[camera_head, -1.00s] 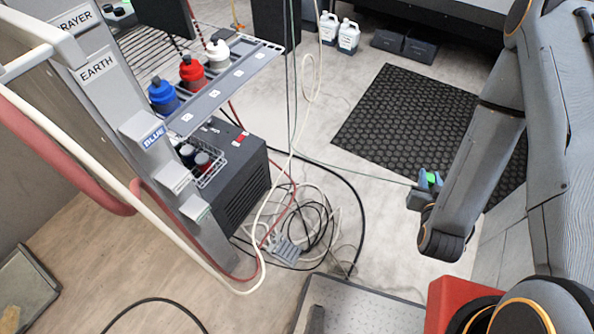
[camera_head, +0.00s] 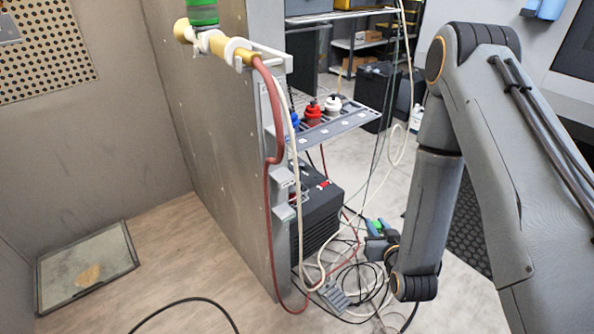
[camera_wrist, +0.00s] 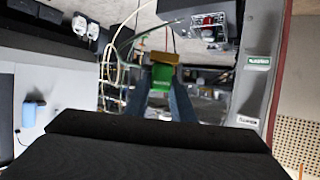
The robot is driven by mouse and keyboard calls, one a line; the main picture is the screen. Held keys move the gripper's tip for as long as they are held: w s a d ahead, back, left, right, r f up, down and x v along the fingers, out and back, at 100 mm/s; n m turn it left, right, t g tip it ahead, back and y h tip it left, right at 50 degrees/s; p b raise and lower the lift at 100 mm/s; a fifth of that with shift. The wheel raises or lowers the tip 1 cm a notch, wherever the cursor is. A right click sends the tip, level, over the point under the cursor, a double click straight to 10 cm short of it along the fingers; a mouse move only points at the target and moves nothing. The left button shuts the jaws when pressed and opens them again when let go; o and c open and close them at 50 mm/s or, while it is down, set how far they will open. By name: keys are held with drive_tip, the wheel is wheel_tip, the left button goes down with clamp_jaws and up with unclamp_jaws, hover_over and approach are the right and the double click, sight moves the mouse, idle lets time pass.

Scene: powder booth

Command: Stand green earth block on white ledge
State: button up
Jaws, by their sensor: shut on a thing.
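The green earth block (camera_wrist: 162,73) sits between the two blue-grey fingers of my gripper (camera_wrist: 163,88) in the wrist view, with a tan-brown strip just beyond it. In the head view only a small green part of the block (camera_head: 382,223) shows at my gripper (camera_head: 376,229), which is shut on it, low and right of the grey post. Small pale ledges stick out of the post, an upper ledge (camera_head: 283,178) and a lower ledge (camera_head: 286,212). I cannot tell which is the white ledge. The gripper appears apart from both.
A grey rack (camera_head: 340,128) holding blue, red and white bottles juts from the post above a black box (camera_head: 322,215). Hoses and cables (camera_head: 350,270) loop over the floor near my gripper. A red hose (camera_head: 270,190) hangs before the post. The left floor is fairly clear.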

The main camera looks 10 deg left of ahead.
drive_tip(key=w+a+r+n+g+y+p, duration=0.1)
drive_tip(key=w+a+r+n+g+y, duration=0.2)
drive_tip(key=a+r, duration=0.8)
drive_tip(key=n+g+y+p, duration=0.1)
drive_tip(key=n+y, duration=0.3)
approach(276, 162)
drive_tip(key=shift+w+a+r+b, duration=0.15)
drive_tip(key=shift+w+a+b, duration=0.45)
drive_tip(key=shift+w+a, duration=0.45)
drive_tip(key=shift+w+a+r+b, duration=0.2)
drive_tip(key=shift+w+a+b, duration=0.35)
drive_tip(key=shift+w+a, duration=0.45)
drive_tip(key=shift+s+f+g+b, duration=0.1)
drive_tip(key=shift+f+g+b, duration=0.2)
drive_tip(key=shift+f+b, duration=0.65)
drive_tip(key=shift+f, duration=0.5)
drive_tip(key=o, duration=1)
drive_tip(key=shift+s+d, duration=0.1)
